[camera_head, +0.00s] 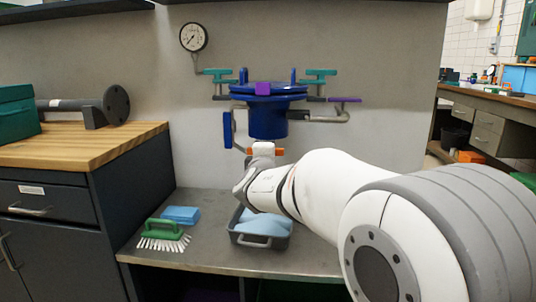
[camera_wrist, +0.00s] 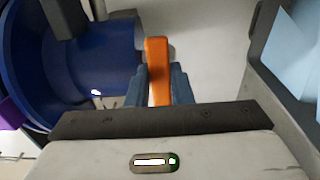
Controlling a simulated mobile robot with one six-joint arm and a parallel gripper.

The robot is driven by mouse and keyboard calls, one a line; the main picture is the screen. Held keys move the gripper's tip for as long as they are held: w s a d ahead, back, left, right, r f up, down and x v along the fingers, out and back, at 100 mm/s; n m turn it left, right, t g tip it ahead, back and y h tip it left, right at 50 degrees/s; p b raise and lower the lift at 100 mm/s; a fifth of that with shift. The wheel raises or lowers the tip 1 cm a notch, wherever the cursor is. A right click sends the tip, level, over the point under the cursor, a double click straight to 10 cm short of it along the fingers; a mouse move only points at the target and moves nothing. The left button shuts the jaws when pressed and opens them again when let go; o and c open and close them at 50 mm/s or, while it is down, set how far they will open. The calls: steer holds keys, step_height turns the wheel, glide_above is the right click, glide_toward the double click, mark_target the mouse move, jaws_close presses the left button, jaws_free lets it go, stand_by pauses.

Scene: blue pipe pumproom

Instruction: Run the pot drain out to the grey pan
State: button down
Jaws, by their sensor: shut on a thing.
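The blue pot (camera_head: 268,122) hangs from pipework on the back wall; in the wrist view its body (camera_wrist: 85,65) fills the upper left. An orange lever (camera_wrist: 157,55) sits between the two fingers of my gripper (camera_wrist: 159,82), which is shut on it. In the head view, bits of orange (camera_head: 279,152) show just under the pot, beside the white end of my arm. The grey pan (camera_head: 262,244) stands on the bench below the pot, with something light blue inside. Whether anything flows from the drain cannot be told.
A green brush (camera_head: 165,228) and a blue sponge (camera_head: 181,214) lie left of the pan on the metal bench (camera_head: 205,255). Teal-handled valves (camera_head: 319,73) flank the pot. A wooden counter (camera_head: 80,148) with a flanged pipe stands at left. The bench's right side is partly hidden by my arm.

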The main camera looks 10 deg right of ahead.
steer(key=shift+a+f, duration=0.1)
stand_by(0.5)
steer(key=c, duration=1.3)
jaws_free()
steer(key=p+v, duration=0.1)
steer(key=v, duration=0.6)
steer(key=shift+s+a+p, duration=0.1)
steer(key=shift+s+p, duration=0.2)
steer(key=shift+s, duration=0.05)
